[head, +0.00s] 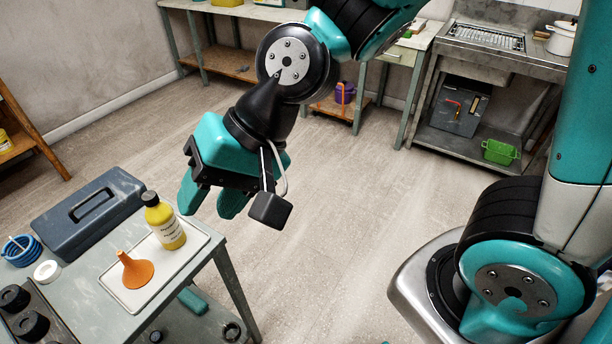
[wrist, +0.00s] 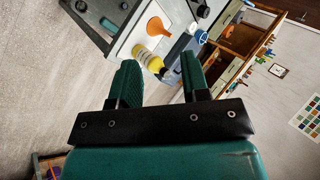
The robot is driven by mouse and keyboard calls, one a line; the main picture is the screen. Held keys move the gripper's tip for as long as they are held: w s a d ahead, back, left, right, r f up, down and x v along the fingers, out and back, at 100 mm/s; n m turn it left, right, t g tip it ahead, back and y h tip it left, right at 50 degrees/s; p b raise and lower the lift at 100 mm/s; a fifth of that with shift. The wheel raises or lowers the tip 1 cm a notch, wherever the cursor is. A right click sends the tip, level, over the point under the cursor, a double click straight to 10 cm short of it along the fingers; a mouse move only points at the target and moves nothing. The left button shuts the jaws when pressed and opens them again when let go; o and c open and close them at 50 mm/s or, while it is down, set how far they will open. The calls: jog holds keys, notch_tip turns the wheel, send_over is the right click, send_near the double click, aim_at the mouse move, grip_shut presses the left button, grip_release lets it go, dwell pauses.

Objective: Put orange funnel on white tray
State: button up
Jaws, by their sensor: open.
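The orange funnel (head: 135,271) rests wide end down, spout up, on the white tray (head: 118,290) on the table at the lower left. A yellow bottle with a black cap (head: 164,222) stands on the same tray, behind and right of the funnel. My gripper (head: 208,200) is open and empty, above the floor to the right of the table, apart from the funnel and the tray. In the wrist view, the funnel (wrist: 158,26) and the yellow bottle (wrist: 147,59) lie beyond my open fingers (wrist: 160,84).
A dark blue toolbox (head: 88,213) stands behind the tray. A blue coil (head: 20,250), a white tape roll (head: 47,271) and black round pieces (head: 28,326) are at the table's left. Floor (head: 340,210) between table and my base is clear.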

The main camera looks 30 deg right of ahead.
jog(key=s+d+r+n+g+h, duration=0.1)
jog(key=s+d+r+n+h, duration=0.2)
jog(key=s+d+n, duration=0.3)
jog(key=d+n, duration=0.1)
jog(key=d, duration=0.2)
jog(key=shift+s+r+n+h, duration=0.2)
jog(key=shift+n+h, duration=0.1)
jog(key=shift+h, duration=0.1)
jog(key=shift+d, duration=0.1)
